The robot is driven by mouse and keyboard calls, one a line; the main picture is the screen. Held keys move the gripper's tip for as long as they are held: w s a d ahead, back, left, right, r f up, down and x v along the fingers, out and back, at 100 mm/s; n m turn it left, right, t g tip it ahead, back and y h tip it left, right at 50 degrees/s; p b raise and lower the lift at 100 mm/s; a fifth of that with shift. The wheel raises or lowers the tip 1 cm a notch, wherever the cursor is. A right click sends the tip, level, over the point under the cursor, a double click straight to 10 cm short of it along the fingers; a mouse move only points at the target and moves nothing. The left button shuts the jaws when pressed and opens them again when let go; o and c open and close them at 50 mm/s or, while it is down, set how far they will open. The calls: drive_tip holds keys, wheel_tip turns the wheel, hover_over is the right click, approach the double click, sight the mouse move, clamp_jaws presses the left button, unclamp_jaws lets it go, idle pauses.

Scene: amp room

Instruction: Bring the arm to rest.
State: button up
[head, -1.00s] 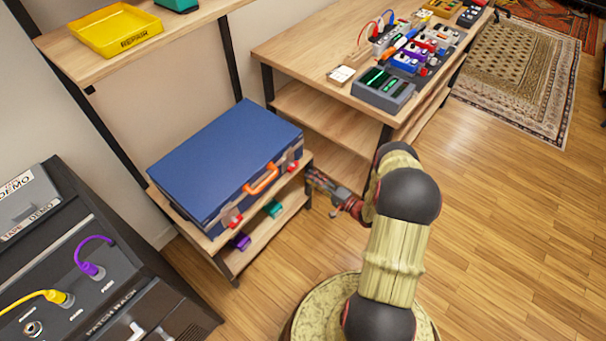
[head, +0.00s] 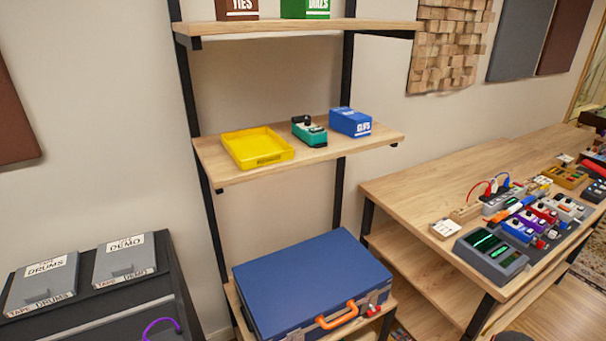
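My gripper is not in the head view now. Only a small dark piece of my arm (head: 512,336) shows at the bottom edge, right of the blue case (head: 305,280). The rest of my arm is below the frame, so its pose and what the gripper holds are hidden. The blue case has an orange handle and lies shut on the low shelf.
A shelf (head: 215,168) holds a yellow tray (head: 256,148), a green pedal (head: 310,131) and a blue box (head: 350,122). A wooden desk (head: 430,190) with several pedals stands right. A dark cabinet with two tape boxes (head: 42,283) stands left. Little floor shows.

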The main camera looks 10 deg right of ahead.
drive_tip(key=s+a+f+m+g+y, duration=0.35)
drive_tip(key=s+a+g, duration=0.2)
drive_tip(key=a, duration=0.35)
drive_tip(key=s+a+r+n+g+y, duration=0.3)
drive_tip(key=s+a+r+g, duration=0.3)
drive_tip(key=r, duration=0.3)
drive_tip(key=s+a+r+n+g+h+p, duration=0.1)
drive_tip(key=s+r+n+g+h, duration=0.3)
drive_tip(key=r, duration=1.1)
drive_tip(key=s+r+n+g+h+p, duration=0.2)
drive_tip(key=s+r+n+h, duration=0.4)
drive_tip(key=r, duration=0.9)
drive_tip(key=s+a+r+n+t+h, duration=0.1)
drive_tip(key=a+r+n+t, duration=0.1)
drive_tip(key=r, duration=0.7)
drive_tip(key=s+a+r+n+t+h+p, duration=0.1)
drive_tip(key=a+r+t, duration=0.3)
drive_tip(key=r, duration=0.5)
drive_tip(key=shift+s+a+r+n+h, duration=0.35)
drive_tip(key=shift+s+a+r+n, duration=0.05)
drive_tip(key=shift+s+a+n, duration=0.5)
